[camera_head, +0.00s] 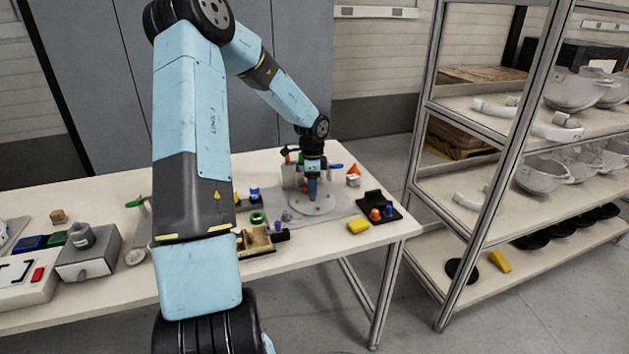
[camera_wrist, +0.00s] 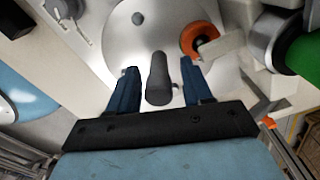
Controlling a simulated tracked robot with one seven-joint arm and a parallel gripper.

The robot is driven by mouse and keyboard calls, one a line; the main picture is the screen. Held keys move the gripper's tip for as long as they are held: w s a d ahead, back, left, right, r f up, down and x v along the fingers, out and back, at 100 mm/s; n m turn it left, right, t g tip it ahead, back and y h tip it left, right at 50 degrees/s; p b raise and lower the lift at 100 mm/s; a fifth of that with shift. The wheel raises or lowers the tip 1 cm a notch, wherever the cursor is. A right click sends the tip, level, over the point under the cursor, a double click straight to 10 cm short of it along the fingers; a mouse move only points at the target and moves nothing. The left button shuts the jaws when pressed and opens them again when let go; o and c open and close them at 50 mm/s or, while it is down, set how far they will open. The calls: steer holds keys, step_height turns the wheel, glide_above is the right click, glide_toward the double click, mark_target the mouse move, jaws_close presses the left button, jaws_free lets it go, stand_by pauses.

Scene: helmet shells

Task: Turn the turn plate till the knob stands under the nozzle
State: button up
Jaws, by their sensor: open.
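The turn plate (camera_head: 315,209) is a flat grey disc on a grey base near the table's right end. A dark grey upright knob (camera_wrist: 157,72) stands between my gripper's two blue fingers. My gripper (camera_wrist: 159,82) is open, with a gap visible on both sides of the knob. In the head view my gripper (camera_head: 311,192) points down over the plate and hides the knob. An orange ring (camera_wrist: 198,38) with a pale bar lies beyond the right finger; I cannot tell whether it is the nozzle.
A green-ended cylinder (camera_wrist: 303,55) is at the wrist view's right edge. A black holder (camera_head: 378,206) with coloured pegs and a yellow block (camera_head: 358,226) stand right of the plate. A small tray (camera_head: 257,242) is at front left. A shelf rack (camera_head: 480,190) stands right of the table.

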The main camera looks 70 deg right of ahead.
mark_target(314, 210)
step_height(314, 210, up, 14)
steer(key=shift+f, duration=0.15)
stand_by(0.4)
steer(key=shift+w, duration=0.1)
steer(key=shift+c, duration=0.5)
